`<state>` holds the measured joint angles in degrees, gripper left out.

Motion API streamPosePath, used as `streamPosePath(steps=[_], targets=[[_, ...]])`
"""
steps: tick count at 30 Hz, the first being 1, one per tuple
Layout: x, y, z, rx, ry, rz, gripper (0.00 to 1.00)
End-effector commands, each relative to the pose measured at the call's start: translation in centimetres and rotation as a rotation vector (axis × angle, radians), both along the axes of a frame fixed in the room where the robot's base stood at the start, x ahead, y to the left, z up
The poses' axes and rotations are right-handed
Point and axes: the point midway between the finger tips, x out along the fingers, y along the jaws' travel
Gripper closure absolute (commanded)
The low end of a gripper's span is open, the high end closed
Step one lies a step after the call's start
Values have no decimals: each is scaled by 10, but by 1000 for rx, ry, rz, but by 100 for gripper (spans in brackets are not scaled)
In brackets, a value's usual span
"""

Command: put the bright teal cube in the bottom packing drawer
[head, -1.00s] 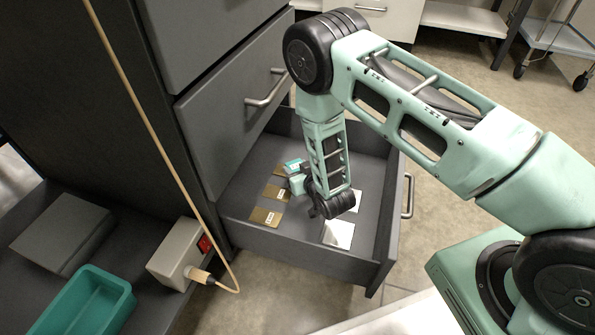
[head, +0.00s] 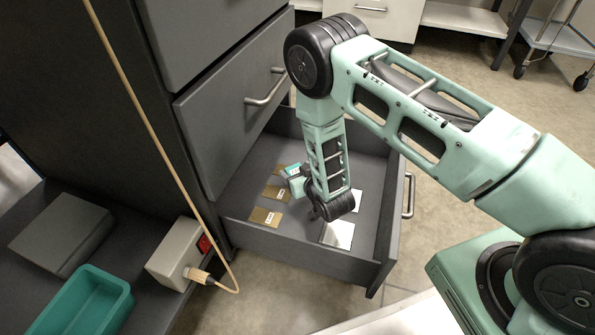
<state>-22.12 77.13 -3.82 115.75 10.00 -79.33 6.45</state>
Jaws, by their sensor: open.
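The bottom packing drawer (head: 290,253) is pulled out, and its inside is seen from above. A small bright teal cube (head: 293,169) with a pale mark on its top shows inside the drawer, toward the back left of its floor. My arm reaches down into the drawer, and my gripper (head: 299,184) lies low there, right beside the cube. The gripper is open. The wrist and gripper body hide the fingertips and part of the cube, so I cannot tell whether they touch.
Several brown cards (head: 266,217) and a white card (head: 338,234) lie on the drawer floor. A closed drawer with a handle (head: 265,88) is above. At left are a teal bin (head: 88,300), a grey box (head: 62,235) and a pale switch box (head: 174,254) with a cable.

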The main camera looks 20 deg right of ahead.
Motion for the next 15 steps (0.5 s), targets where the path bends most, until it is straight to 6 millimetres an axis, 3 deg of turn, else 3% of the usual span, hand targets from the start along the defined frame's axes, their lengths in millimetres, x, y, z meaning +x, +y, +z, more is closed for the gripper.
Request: streamPosePath(steps=[4,15], targets=[[0,0,16,0,-1,0,33],[-72,-12,47,-1,7,-1,33]])
